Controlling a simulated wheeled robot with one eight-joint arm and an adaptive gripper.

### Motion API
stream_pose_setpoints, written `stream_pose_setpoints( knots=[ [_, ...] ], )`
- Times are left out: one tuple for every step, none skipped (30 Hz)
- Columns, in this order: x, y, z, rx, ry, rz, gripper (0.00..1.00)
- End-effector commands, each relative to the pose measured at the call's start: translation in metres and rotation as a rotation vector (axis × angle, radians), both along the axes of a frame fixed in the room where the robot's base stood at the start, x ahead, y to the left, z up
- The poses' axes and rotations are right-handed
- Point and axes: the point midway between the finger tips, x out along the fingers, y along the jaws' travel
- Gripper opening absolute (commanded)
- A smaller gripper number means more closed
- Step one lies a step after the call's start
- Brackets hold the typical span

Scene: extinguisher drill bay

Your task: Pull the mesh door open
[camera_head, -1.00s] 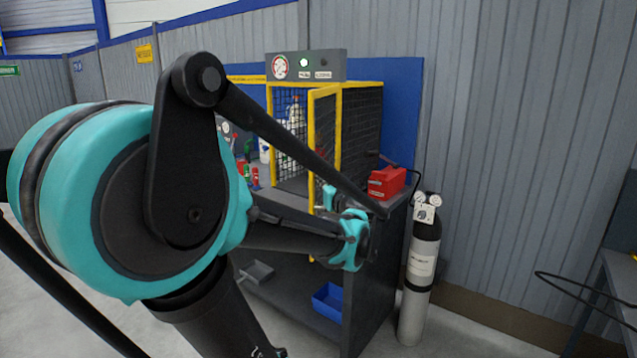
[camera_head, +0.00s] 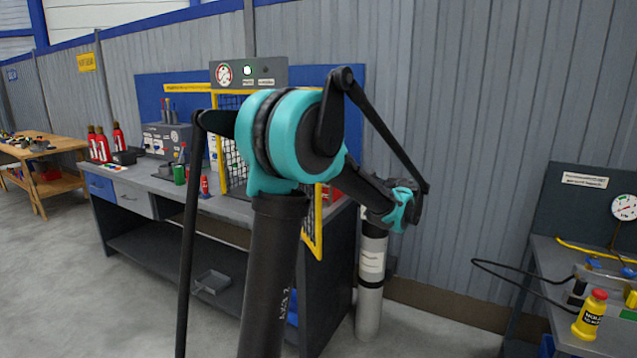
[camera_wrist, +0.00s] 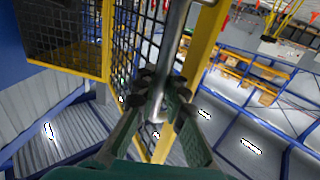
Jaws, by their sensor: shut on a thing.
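The mesh door has a yellow frame and dark mesh. In the head view, the lower part of the door (camera_head: 318,225) shows right of my arm, standing out past the bench front. My arm hides most of the door and my fingertips there. In the wrist view, my gripper (camera_wrist: 160,90) is shut on the silver bar handle (camera_wrist: 172,45), beside the yellow door post (camera_wrist: 204,50). The door's mesh (camera_wrist: 128,40) is left of the handle. The cage (camera_head: 228,100) stands on the bench, partly hidden behind my arm.
The grey bench (camera_head: 150,182) has a lower shelf with a grey tray (camera_head: 211,282). A gas cylinder (camera_head: 370,265) stands at its right end. Red extinguishers (camera_head: 102,145) stand on the left. Floor is clear at front left.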

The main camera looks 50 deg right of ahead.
Motion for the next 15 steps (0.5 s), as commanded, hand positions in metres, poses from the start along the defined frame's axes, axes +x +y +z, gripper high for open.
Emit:
stream_pose_setpoints(
  knots=[
    [-0.001,-0.005,0.0,0.0,-0.001,0.011,0.0],
    [-0.002,-0.008,0.0,0.0,-0.001,0.018,0.0],
    [-0.002,-0.011,0.0,0.0,-0.001,0.025,0.0],
    [-0.003,-0.012,0.0,0.0,-0.001,0.03,0.0],
    [-0.003,-0.014,0.001,0.0,-0.001,0.035,0.0],
    [-0.004,-0.016,0.001,0.0,-0.001,0.04,0.0],
    [-0.004,-0.017,0.001,0.0,-0.001,0.042,0.0],
    [-0.004,-0.018,0.001,0.0,-0.001,0.045,0.0],
    [-0.004,-0.019,0.001,0.0,-0.002,0.047,0.0],
    [-0.004,-0.019,0.001,0.0,-0.002,0.049,0.0],
    [-0.004,-0.02,0.001,0.0,-0.002,0.05,0.0],
    [-0.004,-0.02,0.001,0.0,-0.002,0.051,0.0],
    [-0.004,-0.02,0.001,0.0,-0.002,0.052,0.0],
    [-0.005,-0.02,0.001,0.0,-0.002,0.052,0.0],
    [-0.004,-0.02,0.001,0.0,-0.002,0.052,0.0]
  ],
)
